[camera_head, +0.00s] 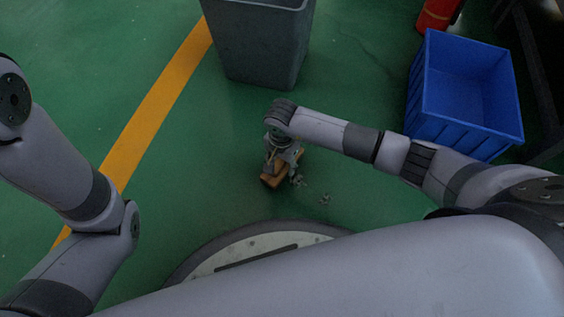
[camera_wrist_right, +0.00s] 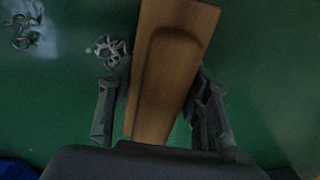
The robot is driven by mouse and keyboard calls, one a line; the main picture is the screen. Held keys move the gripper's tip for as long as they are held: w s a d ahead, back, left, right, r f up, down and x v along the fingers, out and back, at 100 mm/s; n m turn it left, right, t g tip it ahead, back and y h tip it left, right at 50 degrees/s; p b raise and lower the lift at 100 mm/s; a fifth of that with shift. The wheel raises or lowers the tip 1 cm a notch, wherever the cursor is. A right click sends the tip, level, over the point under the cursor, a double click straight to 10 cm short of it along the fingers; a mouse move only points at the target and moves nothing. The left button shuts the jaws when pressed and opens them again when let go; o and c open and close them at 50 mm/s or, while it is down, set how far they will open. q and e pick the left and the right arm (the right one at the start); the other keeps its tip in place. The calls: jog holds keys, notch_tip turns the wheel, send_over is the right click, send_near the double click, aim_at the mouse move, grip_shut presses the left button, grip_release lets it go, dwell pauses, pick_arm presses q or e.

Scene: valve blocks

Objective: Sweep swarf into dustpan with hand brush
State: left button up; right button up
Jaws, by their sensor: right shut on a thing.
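My right gripper (camera_head: 283,160) is shut on the wooden hand brush (camera_head: 271,183) low over the green floor. In the right wrist view the brush's brown wooden body (camera_wrist_right: 168,75) lies tilted between the two fingers (camera_wrist_right: 155,105). Its bristles are hidden. Grey curly swarf (camera_head: 299,180) lies right beside the brush, and it also shows next to the left finger in the wrist view (camera_wrist_right: 110,50). A second swarf clump (camera_head: 324,200) lies a little further right, seen at the wrist view's upper left (camera_wrist_right: 24,32). I cannot see a dustpan. My left gripper is out of view.
A grey bin (camera_head: 262,45) stands beyond the brush. A blue crate (camera_head: 464,95) stands at the right, with a red object (camera_head: 437,15) behind it. A yellow floor line (camera_head: 155,100) runs along the left. The floor between bin and brush is clear.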

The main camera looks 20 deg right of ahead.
jog(key=shift+f+b, duration=0.45)
jog(key=shift+f, duration=0.1)
dwell(0.4)
jog(key=shift+d+r, duration=0.1)
